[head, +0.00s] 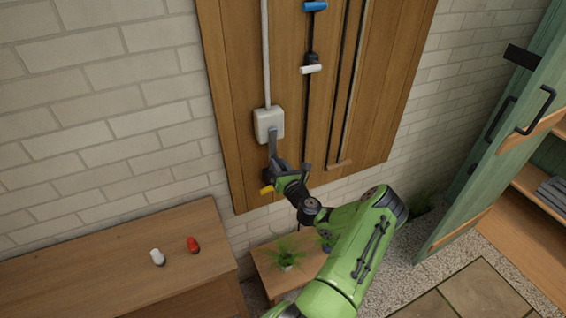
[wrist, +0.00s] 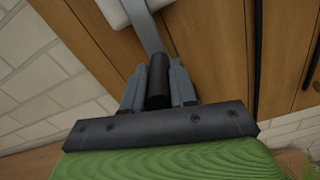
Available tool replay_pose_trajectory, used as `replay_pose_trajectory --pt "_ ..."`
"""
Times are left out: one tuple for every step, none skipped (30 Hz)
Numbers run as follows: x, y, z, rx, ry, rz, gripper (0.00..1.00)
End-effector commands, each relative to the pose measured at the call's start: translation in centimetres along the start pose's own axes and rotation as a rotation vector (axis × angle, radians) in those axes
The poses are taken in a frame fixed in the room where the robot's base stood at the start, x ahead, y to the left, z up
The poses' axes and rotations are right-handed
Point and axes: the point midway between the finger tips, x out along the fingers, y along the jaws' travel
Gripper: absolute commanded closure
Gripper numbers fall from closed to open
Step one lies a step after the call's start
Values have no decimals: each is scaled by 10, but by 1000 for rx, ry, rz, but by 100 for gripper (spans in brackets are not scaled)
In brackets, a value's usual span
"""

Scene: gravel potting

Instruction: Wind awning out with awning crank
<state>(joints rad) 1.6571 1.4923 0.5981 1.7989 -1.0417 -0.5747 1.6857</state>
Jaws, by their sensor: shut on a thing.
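A white box (head: 268,124) is fixed to the wooden wall panel, with a white pole rising from it. The awning crank's flat grey arm (head: 273,149) hangs down from the box. It also shows in the wrist view (wrist: 144,30). My gripper (head: 276,172) is at the lower end of this arm. In the wrist view my gripper (wrist: 157,84) is shut on the crank's black cylindrical grip (wrist: 158,74), with a grey finger on each side. The fingers hide part of the grip. The awning itself is not in view.
A rod with a blue end (head: 314,6) and a white crosspiece (head: 311,69) hangs right of the box. A wooden bench (head: 120,255) holds white (head: 157,257) and red (head: 193,245) objects. A potted plant (head: 287,256) stands below my arm. A green door (head: 490,140) stands at right.

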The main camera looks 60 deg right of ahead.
Motion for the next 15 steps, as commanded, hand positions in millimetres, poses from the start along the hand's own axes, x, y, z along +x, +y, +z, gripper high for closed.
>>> replay_pose_trajectory --pt "0 2 0 13 2 1 100" --pt "0 2 0 19 2 1 100" --pt "0 3 -1 26 2 1 100" --pt "0 4 -1 30 2 1 100" --pt "0 4 -1 34 2 1 100" --pt "0 4 -1 37 2 1 100" --pt "0 4 -1 38 2 2 100" --pt "0 4 -1 39 2 2 100" --pt "0 4 -1 40 2 2 100" --pt "0 5 -1 41 2 2 100" --pt "0 5 -1 41 1 2 100" --pt "0 5 -1 40 1 2 100" --pt "0 5 -1 40 1 2 100" --pt "0 5 -1 40 1 2 100" --pt "0 4 -1 40 1 2 100"
